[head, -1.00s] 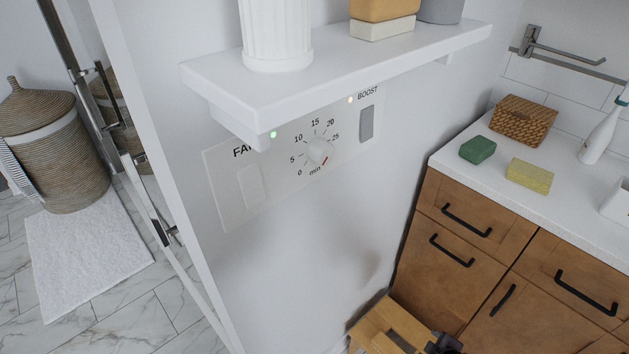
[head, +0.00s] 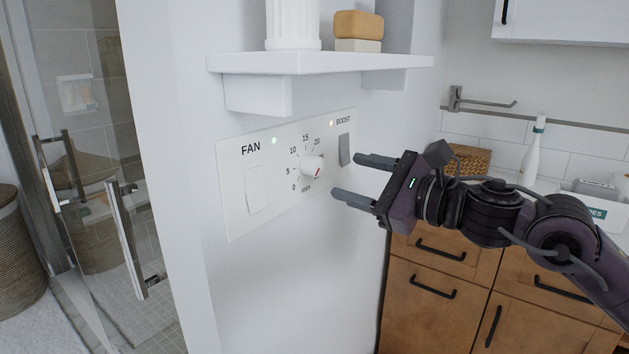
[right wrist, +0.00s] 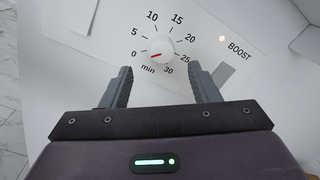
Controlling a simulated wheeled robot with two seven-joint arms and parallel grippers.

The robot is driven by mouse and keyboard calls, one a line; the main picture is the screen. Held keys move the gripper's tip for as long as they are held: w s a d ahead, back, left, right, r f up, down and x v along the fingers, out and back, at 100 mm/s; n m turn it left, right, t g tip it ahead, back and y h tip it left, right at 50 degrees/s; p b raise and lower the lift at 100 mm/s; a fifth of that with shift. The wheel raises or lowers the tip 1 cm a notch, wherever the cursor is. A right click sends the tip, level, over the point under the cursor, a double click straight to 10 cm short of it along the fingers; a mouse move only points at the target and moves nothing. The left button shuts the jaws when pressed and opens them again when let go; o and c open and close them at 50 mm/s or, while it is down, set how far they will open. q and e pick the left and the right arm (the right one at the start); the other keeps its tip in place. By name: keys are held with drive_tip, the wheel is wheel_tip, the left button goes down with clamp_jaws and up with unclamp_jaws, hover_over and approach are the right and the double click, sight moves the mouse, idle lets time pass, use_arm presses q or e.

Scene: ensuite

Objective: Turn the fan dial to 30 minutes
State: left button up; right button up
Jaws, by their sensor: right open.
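The fan dial (head: 313,165) is a round white knob on a white wall panel (head: 235,217) marked FAN and BOOST. It also shows in the right wrist view (right wrist: 160,46), where its red mark lies at the lower left, toward the 0. The scale runs from 0 to 30 min; the 30 shows at the lower right in that view. My right gripper (head: 347,176) is open and empty, just right of the dial, its two fingers pointing at the panel. In the wrist view the dial appears beyond the gap between the fingers, not touched. My left gripper is not in view.
A white shelf (head: 310,64) juts out above the panel, holding a white fluted cup (head: 292,25) and stacked blocks (head: 358,25). A flat switch (head: 344,149) is right of the dial; another (head: 256,189) is left. Wooden drawers (head: 440,262) stand at the lower right.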

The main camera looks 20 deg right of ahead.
sight(319, 168)
drive_tip(key=p+x, duration=0.3)
drive_tip(key=x, duration=0.3)
drive_tip(key=shift+w+a+r, duration=0.1)
drive_tip(key=shift+w, duration=0.3)
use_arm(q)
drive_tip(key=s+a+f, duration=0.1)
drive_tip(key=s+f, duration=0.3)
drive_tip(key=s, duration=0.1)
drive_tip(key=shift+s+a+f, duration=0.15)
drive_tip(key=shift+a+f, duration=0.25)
use_arm(e)
drive_tip(key=shift+w+a, duration=0.3)
drive_tip(key=shift+w, duration=0.05)
drive_tip(key=c, duration=1)
drive_tip(key=shift+o, duration=0.2)
drive_tip(key=shift+m, duration=0.3)
